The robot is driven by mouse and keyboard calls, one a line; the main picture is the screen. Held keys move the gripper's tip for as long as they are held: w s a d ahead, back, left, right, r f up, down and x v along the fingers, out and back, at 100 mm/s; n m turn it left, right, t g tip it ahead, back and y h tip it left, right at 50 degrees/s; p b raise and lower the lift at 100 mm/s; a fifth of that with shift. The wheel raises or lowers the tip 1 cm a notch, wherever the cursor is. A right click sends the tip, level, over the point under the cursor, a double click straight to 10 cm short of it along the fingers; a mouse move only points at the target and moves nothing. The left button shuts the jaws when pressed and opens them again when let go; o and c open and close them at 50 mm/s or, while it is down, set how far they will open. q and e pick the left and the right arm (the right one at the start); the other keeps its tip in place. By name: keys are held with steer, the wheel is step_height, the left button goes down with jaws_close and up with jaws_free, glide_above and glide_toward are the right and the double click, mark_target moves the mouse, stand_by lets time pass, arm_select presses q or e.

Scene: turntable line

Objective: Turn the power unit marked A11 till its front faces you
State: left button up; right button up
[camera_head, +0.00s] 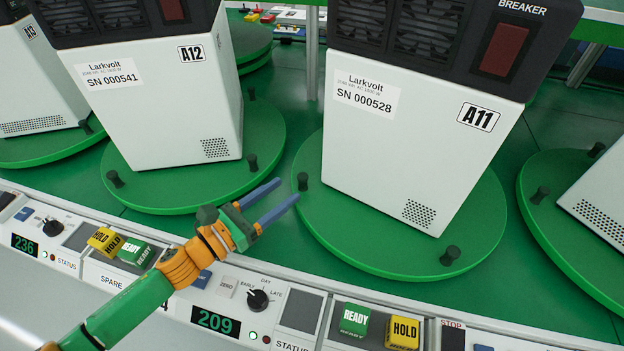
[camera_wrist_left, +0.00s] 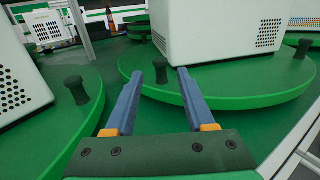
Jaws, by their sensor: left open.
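The power unit marked A11 (camera_head: 400,140) is a white box with a dark top holding vents and a red BREAKER part. It stands on a round green turntable (camera_head: 350,235). The face with its A11 mark, serial label and small vent is toward me, slightly angled. Dark pegs stand on the turntable rim, one at left (camera_head: 302,181) and one at front (camera_head: 449,256). My left gripper (camera_head: 288,190) is open at the left peg. In the left wrist view, that peg (camera_wrist_left: 161,72) shows between the blue fingertips, with no clear contact. My right gripper is not in view.
Unit A12 (camera_head: 170,110) stands on its own turntable (camera_head: 225,180) to the left. Another unit (camera_head: 600,200) is at the right. A control strip with a 209 display (camera_head: 215,321), a knob (camera_head: 258,299), and READY (camera_head: 354,320) and HOLD (camera_head: 402,333) blocks runs along the front.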

mark_target(299, 180)
arm_select(q)
steer(key=x, duration=0.6)
steer(key=shift+w+d, duration=0.15)
steer(key=shift+d, duration=0.1)
jaws_close()
stand_by(1.0)
